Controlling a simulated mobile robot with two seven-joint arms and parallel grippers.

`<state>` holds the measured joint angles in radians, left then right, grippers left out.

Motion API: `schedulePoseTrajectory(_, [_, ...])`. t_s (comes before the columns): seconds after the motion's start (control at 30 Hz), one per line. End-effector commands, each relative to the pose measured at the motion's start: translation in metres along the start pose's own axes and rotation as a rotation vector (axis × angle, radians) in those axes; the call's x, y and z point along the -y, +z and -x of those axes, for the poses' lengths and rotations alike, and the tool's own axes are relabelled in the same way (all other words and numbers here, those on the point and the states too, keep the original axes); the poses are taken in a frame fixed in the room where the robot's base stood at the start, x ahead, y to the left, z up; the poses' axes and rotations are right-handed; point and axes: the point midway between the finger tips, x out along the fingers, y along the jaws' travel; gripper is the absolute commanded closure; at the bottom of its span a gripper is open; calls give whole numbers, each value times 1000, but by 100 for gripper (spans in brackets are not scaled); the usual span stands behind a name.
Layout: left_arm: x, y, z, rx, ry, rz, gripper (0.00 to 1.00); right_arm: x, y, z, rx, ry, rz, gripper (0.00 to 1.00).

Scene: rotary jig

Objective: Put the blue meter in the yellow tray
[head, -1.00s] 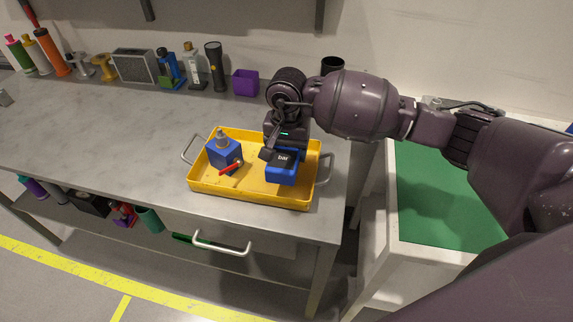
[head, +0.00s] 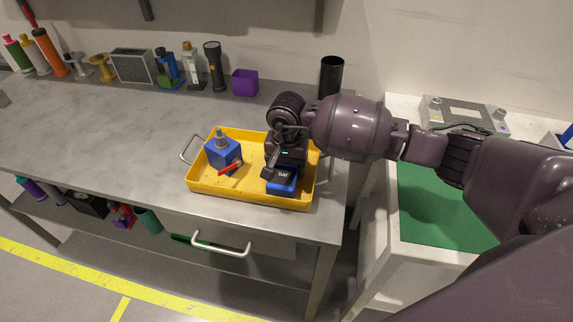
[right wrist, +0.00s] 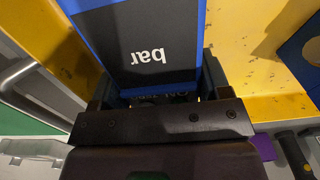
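The blue meter (head: 281,185) has a dark face marked "bar". It is in the right part of the yellow tray (head: 215,188), low between the tray walls; whether it touches the floor of the tray I cannot tell. My right gripper (head: 283,170) comes down over it from behind and is shut on it. In the right wrist view the meter (right wrist: 145,45) sits between the two fingers (right wrist: 155,95), with yellow tray surface on both sides. My left gripper is not in view.
A blue block with a grey fitting and red lever (head: 223,155) stands in the tray's left part. A purple box (head: 245,82), a flashlight (head: 215,66) and a black cup (head: 331,76) stand along the back. The worktop (head: 120,135) left of the tray is clear.

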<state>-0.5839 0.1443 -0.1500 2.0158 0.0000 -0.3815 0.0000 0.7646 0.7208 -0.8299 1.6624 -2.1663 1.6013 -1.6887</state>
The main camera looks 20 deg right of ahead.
Motion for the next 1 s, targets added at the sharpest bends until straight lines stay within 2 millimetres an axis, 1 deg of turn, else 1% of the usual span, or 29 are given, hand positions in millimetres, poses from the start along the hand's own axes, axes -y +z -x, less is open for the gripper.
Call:
schedulePoseTrajectory(0.03, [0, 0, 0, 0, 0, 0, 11, 0, 0, 0, 0, 0, 0, 22])
schedulePoseTrajectory(0.13, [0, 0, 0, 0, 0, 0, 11, 0, 0, 0, 0, 0, 0, 7])
schedulePoseTrajectory(0.17, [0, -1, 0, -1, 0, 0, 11, 0, 0, 0, 0, 0, 0, 5])
schedulePoseTrajectory(0.43, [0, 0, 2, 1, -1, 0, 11, 0, 0, 1, 0, 0, 0, 5])
schedulePoseTrajectory(0.53, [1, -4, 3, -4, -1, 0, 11, 0, 0, 6, 0, -1, 0, 5])
schedulePoseTrajectory(0.57, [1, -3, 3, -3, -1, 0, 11, 0, 0, 9, -2, -1, 1, 5])
schedulePoseTrajectory(0.67, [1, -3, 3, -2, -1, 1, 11, 0, -1, 22, -3, -1, 2, 5])
schedulePoseTrajectory(1.0, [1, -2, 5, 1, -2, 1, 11, 0, -1, 87, -3, 0, 2, 5])
